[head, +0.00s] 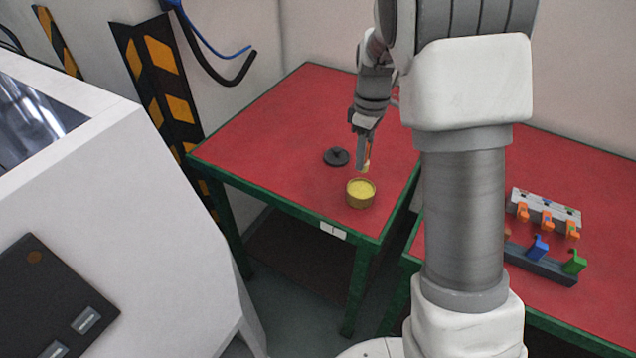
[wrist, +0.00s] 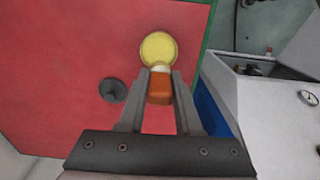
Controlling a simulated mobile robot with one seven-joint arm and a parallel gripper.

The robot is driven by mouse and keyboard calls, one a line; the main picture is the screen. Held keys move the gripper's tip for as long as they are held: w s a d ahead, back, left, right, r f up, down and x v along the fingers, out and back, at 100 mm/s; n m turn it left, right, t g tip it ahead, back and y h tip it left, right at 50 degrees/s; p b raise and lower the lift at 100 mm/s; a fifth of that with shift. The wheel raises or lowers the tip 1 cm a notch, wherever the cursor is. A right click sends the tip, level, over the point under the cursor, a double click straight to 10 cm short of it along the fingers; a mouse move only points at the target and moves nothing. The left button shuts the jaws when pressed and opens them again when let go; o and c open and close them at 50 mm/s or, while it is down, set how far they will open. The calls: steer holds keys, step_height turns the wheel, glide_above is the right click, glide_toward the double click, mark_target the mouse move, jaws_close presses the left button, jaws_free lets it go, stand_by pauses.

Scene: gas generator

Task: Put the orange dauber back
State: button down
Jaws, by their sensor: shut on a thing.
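The orange dauber (wrist: 159,88) is held between the fingers of my gripper (wrist: 159,76), seen in the wrist view. Its pale tip points toward the round pot of yellow stuff (wrist: 158,47). In the head view, my gripper (head: 366,148) points down over the red table, with a bit of orange and the pale tip of the dauber (head: 367,165) showing at its fingers. The tip is just above or behind the yellow pot (head: 361,202); I cannot tell whether it touches it. The rest of the dauber is hidden by the fingers.
A black round lid with a knob (head: 336,157) lies left of the pot on the red table (head: 270,130). A second red table at right bears a rack (head: 545,207) with orange clips and a dark holder with blue and green pieces (head: 540,262). A white machine (head: 110,220) stands left.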

steer(key=w+a+f, duration=0.1)
steer(key=a+f, duration=0.1)
steer(key=a, duration=0.1)
steer(key=w+a+f, duration=0.1)
steer(key=a+f, duration=0.1)
steer(key=a, duration=0.2)
steer(key=w+a+f, duration=0.1)
steer(key=a+f, duration=0.2)
steer(key=shift+w+a+b, duration=0.2)
steer(key=shift+a+b, duration=0.1)
steer(key=shift+a, duration=0.1)
steer(key=shift+f+b, duration=0.3)
steer(key=shift+f, duration=1.65)
steer(key=c, duration=0.6)
jaws_free()
steer(key=shift+r, duration=0.1)
